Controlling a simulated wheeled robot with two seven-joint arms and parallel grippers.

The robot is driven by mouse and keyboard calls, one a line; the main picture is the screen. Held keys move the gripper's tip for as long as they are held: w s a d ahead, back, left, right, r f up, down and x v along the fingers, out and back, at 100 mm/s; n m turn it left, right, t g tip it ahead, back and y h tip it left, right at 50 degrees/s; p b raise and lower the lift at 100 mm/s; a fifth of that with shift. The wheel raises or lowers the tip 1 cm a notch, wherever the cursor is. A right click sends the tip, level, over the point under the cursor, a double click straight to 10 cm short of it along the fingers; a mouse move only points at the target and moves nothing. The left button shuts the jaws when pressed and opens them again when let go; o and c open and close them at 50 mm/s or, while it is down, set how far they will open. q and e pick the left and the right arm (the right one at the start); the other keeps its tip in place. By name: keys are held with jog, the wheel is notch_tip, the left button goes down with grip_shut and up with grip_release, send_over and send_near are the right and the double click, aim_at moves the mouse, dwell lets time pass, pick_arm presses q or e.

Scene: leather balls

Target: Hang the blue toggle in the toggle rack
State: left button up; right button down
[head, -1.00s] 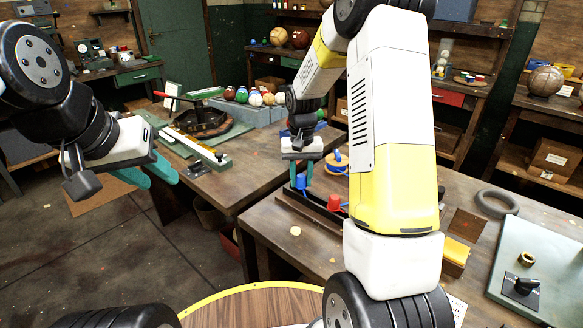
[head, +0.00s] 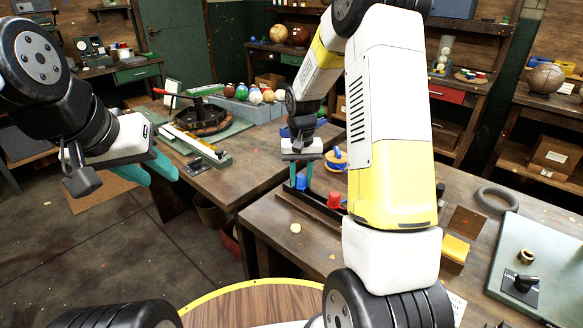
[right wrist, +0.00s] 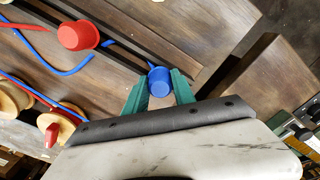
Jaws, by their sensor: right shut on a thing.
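The blue toggle (head: 300,184) is between the teal fingers of my right gripper (head: 301,180), which is shut on it. The right wrist view shows the blue toggle (right wrist: 159,82) between both fingertips, over the end of the dark slotted toggle rack (right wrist: 115,42). In the head view the rack (head: 318,209) lies along the table edge, below the toggle. I cannot tell whether the toggle touches it. A red toggle (head: 333,200) stands at the rack, with a red cord. My left gripper (head: 152,180) is open and empty, off to the left over the floor.
Wooden spools (right wrist: 57,124) with blue and red cord lie beside the rack. A yellow block (head: 456,249), a dark ring (head: 496,201) and a pale board (head: 530,262) are on the right of the table.

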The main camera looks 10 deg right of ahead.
jog(key=c, duration=1)
grip_release()
jog(key=shift+o, duration=0.2)
